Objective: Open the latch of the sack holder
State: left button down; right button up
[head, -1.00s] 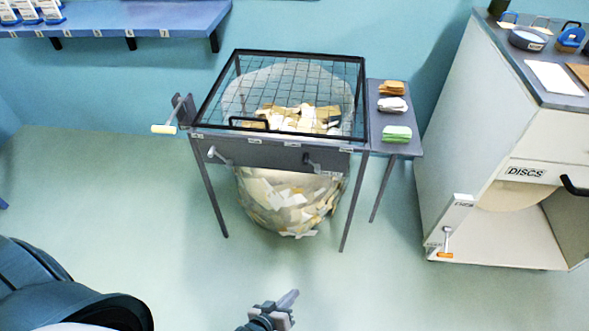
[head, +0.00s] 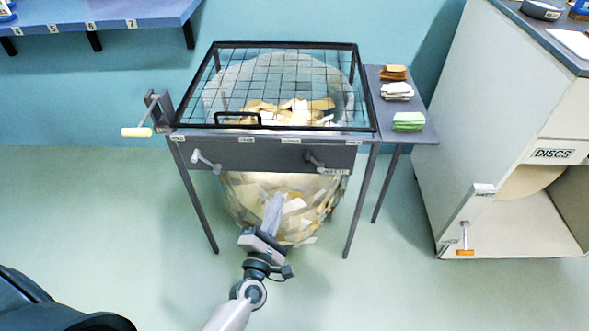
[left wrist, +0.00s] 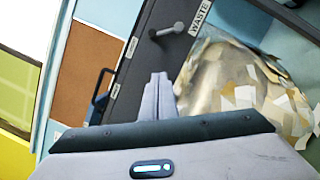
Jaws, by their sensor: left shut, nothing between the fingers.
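The sack holder is a dark metal frame with a grey front panel (head: 262,153) and a clear sack of paper scraps (head: 292,205) hanging below. Two small latch-like handles sit on the panel, a left one (head: 206,161) and a right one (head: 314,160). The right handle, beside a WASTE label, also shows in the left wrist view (left wrist: 168,31). My left gripper (head: 273,208) is shut and empty, in front of the sack and below the panel in the head view. In the left wrist view its fingertips (left wrist: 160,82) appear apart from the handle. My right gripper is out of view.
A mesh lid (head: 285,85) with a black handle covers the holder's top. A cream-gripped lever (head: 137,132) juts out at its left. A side shelf (head: 418,132) with paper stacks stands right, then a white cabinet (head: 460,130). The floor in front is clear.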

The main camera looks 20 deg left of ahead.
aim_at(315, 161)
pick_arm(q)
jog(key=shift+r, duration=0.2)
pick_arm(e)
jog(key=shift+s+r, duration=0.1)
pick_arm(q)
jog(key=shift+w+a, duration=0.1)
jog(key=shift+w, duration=0.05)
